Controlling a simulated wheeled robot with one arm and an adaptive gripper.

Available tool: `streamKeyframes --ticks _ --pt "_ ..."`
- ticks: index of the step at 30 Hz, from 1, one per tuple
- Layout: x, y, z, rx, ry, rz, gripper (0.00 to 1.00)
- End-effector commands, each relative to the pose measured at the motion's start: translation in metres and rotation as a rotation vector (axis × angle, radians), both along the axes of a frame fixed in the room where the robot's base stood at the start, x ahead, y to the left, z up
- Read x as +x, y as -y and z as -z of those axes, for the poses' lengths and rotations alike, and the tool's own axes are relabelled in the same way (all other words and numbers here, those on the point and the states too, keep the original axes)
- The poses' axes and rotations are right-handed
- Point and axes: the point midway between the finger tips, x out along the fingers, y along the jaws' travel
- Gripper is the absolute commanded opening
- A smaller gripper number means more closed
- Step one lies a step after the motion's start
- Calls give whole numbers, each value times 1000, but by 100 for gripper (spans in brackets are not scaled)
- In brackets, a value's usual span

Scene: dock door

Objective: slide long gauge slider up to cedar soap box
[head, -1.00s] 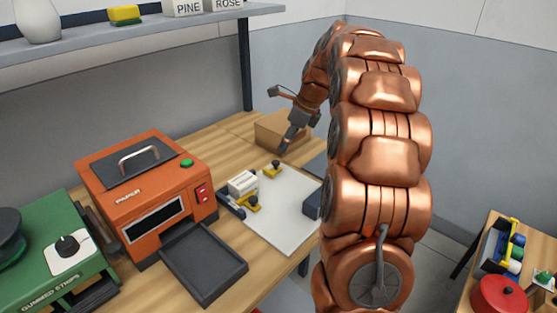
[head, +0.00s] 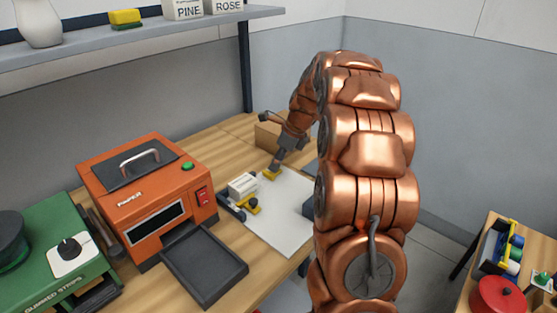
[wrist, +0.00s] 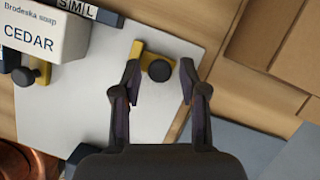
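The long gauge slider (wrist: 153,61), yellow with a black knob, lies on the white board. It also shows in the head view (head: 269,174), partly hidden by my gripper. The white cedar soap box (wrist: 45,35), labelled CEDAR, sits on the board left of the slider, with a gap between; it also shows in the head view (head: 242,185). My gripper (wrist: 160,85) is open, its fingers on either side of the black knob, not visibly touching it. In the head view my gripper (head: 274,168) is low over the slider.
A second yellow slider (head: 252,206) with a black knob stands in front of the soap box. The white board (head: 277,226) is bare between them and its right edge. A cardboard box (head: 268,136) stands behind. An orange sealing machine (head: 150,185) stands left, with a dark tray (head: 205,265).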

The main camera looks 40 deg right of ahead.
Motion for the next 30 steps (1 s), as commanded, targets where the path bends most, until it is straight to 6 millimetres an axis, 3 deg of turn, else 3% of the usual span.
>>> streamKeyframes --ticks 2,11,30 --pt "0 0 0 0 0 0 31" --pt "0 0 0 0 0 0 0" --pt "-8 2 -2 0 1 24 0"
